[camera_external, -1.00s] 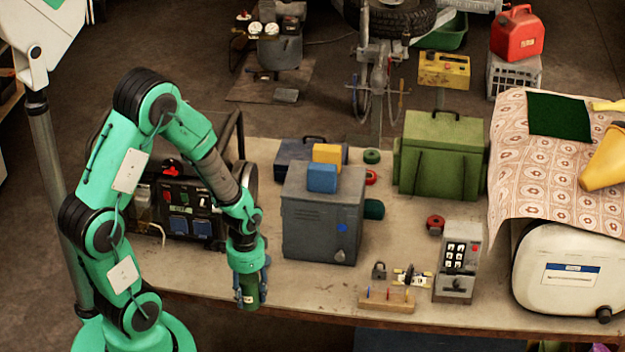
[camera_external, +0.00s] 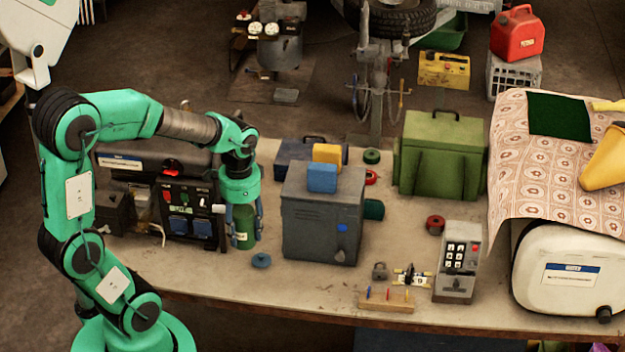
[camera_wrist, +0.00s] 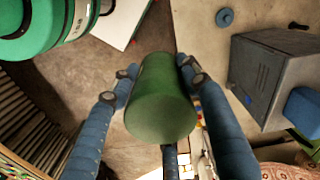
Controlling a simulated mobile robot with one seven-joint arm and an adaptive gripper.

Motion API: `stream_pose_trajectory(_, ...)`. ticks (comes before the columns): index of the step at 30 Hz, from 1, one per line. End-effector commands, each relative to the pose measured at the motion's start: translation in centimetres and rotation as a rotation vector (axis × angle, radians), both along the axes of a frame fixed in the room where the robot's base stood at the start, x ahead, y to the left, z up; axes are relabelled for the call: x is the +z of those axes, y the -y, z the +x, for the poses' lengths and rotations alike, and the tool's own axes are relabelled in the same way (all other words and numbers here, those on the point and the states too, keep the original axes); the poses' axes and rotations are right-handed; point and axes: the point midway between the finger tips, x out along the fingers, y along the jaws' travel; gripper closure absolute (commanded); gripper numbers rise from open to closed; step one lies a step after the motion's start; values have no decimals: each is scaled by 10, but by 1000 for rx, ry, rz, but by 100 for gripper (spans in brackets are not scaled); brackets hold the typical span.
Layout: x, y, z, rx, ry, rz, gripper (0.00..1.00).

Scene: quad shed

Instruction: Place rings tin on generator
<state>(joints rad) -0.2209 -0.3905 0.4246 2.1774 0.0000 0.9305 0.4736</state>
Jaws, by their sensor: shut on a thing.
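The rings tin, a green cylinder (camera_external: 243,238), is held upright in my gripper (camera_external: 243,218). I cannot tell how far the tin is above the table.
A grey metal box (camera_external: 318,218) with a blue block (camera_external: 321,178) on top stands close to the right of the tin. A small blue disc (camera_external: 261,260) lies on the table in front, also in the wrist view (camera_wrist: 225,17).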

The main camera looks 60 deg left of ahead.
Motion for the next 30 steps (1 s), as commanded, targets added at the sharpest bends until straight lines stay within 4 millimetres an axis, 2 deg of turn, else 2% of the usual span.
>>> stream_pose_trajectory(1,23,-1,2,0,9,2,86)
stream_pose_trajectory(6,85,0,2,0,8,1,86)
stream_pose_trajectory(16,170,0,1,0,4,1,86)
stream_pose_trajectory(26,170,-49,10,51,0,0,86)
stream_pose_trajectory(30,172,-78,12,78,-1,-1,86)
